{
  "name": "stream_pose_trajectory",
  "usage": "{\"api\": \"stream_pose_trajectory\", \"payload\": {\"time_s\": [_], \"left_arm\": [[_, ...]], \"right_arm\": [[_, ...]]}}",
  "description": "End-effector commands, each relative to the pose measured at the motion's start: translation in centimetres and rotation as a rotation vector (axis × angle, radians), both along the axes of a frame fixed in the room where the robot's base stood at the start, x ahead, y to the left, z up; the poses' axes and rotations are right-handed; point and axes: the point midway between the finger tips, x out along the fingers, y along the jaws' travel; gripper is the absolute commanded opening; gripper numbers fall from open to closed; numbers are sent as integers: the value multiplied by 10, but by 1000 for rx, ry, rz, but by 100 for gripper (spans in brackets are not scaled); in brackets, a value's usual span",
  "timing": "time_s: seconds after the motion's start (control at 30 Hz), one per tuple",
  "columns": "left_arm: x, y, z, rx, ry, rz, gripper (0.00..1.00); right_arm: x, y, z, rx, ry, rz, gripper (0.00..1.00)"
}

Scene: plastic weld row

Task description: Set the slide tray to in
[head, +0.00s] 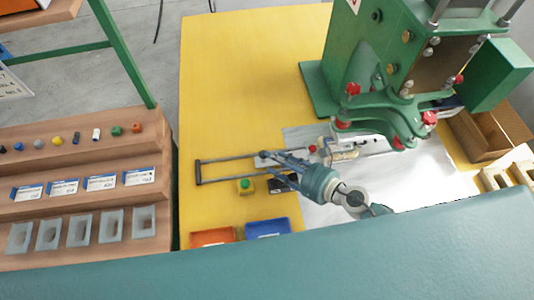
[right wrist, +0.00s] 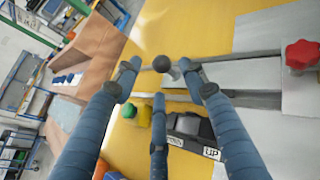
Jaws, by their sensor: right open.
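The slide tray's metal assembly (head: 230,160) lies on the yellow table, with two dark rails reaching left from the green press to an end bar. My right gripper (head: 266,166) is over the rails, left of the press. Its fingers are apart; in the right wrist view the gripper (right wrist: 160,76) has the knob between and just beyond its fingertips. I cannot tell whether they touch. My left gripper is not in view.
The green press (head: 365,65) stands at right, with red knobs. A yellow box with a green button (head: 246,186) and a black device (head: 280,185) sit near my gripper. Orange (head: 212,238) and blue (head: 267,229) bins lie at the front edge. The table's far left is clear.

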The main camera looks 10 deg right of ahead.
Motion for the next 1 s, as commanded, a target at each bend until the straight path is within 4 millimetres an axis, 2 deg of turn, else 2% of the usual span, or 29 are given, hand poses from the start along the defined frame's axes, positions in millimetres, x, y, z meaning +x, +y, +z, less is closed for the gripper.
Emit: {"api": "stream_pose_trajectory", "payload": {"time_s": [0.1,0.3,0.67,0.9,1.0], "left_arm": [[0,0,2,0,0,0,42],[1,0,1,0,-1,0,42],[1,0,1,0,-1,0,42],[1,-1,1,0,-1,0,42],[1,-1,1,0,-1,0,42]], "right_arm": [[18,12,-7,2,-1,-3,42],[33,25,-17,0,-1,-1,42],[36,28,-19,0,0,-1,42],[36,28,-19,0,0,-1,0],[37,28,-18,0,-1,-1,0]]}}
